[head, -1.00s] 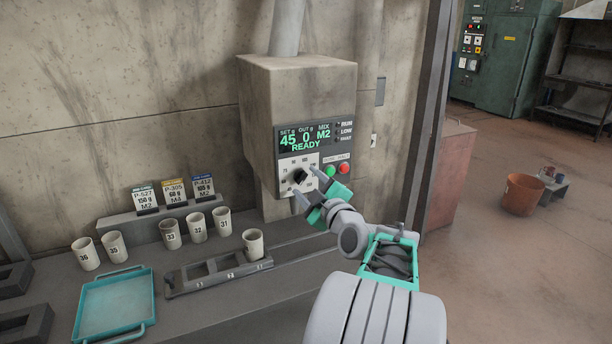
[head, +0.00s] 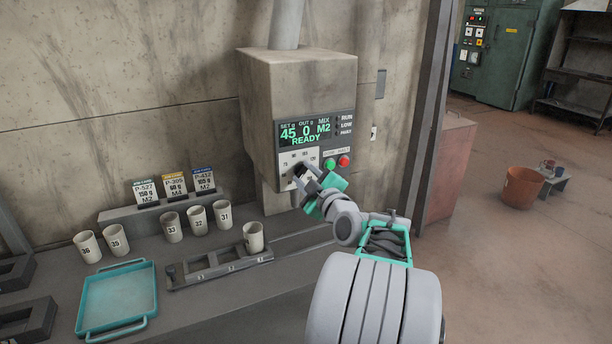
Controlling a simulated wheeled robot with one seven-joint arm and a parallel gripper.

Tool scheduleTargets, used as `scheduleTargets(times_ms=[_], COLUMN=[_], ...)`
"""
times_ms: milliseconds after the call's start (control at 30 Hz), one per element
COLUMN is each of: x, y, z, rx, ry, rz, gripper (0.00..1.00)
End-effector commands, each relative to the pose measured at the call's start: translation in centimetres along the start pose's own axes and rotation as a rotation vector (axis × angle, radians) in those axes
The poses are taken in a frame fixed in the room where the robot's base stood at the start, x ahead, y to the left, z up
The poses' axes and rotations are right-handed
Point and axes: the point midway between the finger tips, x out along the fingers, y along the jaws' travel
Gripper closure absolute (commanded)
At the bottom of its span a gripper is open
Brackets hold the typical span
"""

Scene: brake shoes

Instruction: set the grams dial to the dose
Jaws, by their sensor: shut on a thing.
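The grey dispenser box (head: 262,95) hangs on the wall. Its display (head: 304,133) reads SET 45 g, OUT 0 g, MIX M2, READY. The white dial plate (head: 286,158) sits below the display, and the black grams dial (head: 299,169) shows only in part behind the fingers. My gripper (head: 303,182) is at the dial, shut on it, and covers the lower right of the plate. Three dose cards stand to the left: P-527 150 g M2 (head: 146,192), P-305 60 g M4 (head: 174,188) and P-412 with M2 (head: 204,181), its grams hard to read.
Several numbered cups, such as cup 31 (head: 223,213), stand on the bench. One cup (head: 253,237) stands in the slotted rack (head: 205,269). A teal tray (head: 117,298) lies front left.

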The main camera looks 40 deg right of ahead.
Motion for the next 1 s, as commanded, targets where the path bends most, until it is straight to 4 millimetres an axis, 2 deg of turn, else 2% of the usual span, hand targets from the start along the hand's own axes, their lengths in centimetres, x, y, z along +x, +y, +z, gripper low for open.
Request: scheduleTargets(times_ms=[100,533,767,1000], x=[-0.01,-0.03,-0.05,-0.04], y=[0.01,-0.14,-0.31,-0.36], z=[0.00,0.18,0.31,0.27], rx=[0.000,0.056,0.197,0.414], ry=[0.000,-0.001,-0.001,0.001], rz=[0.000,0.001,0.003,0.002], gripper=[1.00,1.00,1.00,1.00])
